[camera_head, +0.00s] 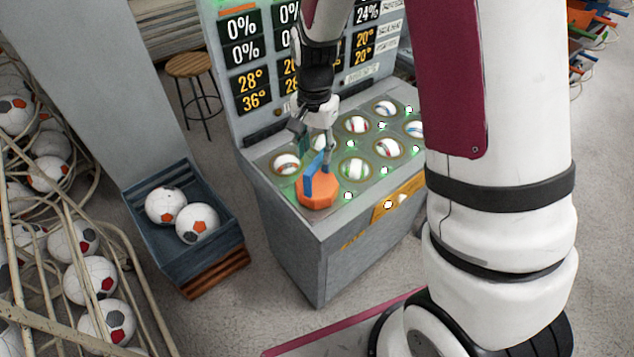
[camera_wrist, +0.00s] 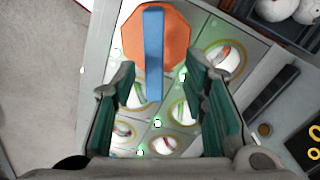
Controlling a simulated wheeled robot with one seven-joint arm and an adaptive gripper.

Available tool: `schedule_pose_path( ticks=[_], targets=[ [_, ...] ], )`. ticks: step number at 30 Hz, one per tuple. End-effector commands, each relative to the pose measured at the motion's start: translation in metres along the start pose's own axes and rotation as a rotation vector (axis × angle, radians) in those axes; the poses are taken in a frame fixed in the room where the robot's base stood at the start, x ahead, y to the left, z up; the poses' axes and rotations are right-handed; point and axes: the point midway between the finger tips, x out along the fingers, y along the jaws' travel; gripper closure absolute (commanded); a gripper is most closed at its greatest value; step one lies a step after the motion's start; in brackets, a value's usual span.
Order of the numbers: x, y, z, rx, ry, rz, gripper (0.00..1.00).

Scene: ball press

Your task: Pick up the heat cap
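The heat cap (camera_head: 318,197) is an orange octagonal block with an upright blue handle (camera_head: 309,178). It sits at the near left corner of the press's top. My gripper (camera_head: 318,132) is just above it, pointing down. In the wrist view, my gripper (camera_wrist: 160,75) is open, with a dark green-padded finger on each side. The orange cap (camera_wrist: 176,42) is at the top of that view, and its blue handle (camera_wrist: 154,50) reaches down into the gap between the fingers. I see no finger touching the handle; how deep it lies between them I cannot tell.
The grey press (camera_head: 290,255) holds several balls in round sockets right beside the cap. Its display panel (camera_head: 250,60) rises behind.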

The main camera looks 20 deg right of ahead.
Motion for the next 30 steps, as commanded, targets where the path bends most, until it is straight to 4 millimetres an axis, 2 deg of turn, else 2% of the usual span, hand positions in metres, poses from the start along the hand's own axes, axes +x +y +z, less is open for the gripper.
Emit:
schedule_pose_path(
  ticks=[6, 10, 20, 25, 30],
  targets=[
    [0.028, 0.008, 0.003, 0.001, -0.004, 0.005, 0.60],
    [0.044, 0.007, 0.002, 0.000, -0.003, 0.003, 0.60],
    [0.050, 0.006, 0.002, -0.001, -0.001, 0.001, 0.60],
    [0.050, 0.006, 0.002, -0.001, -0.001, 0.001, 0.99],
    [0.050, 0.006, 0.002, -0.001, -0.001, 0.001, 1.00]
  ],
)
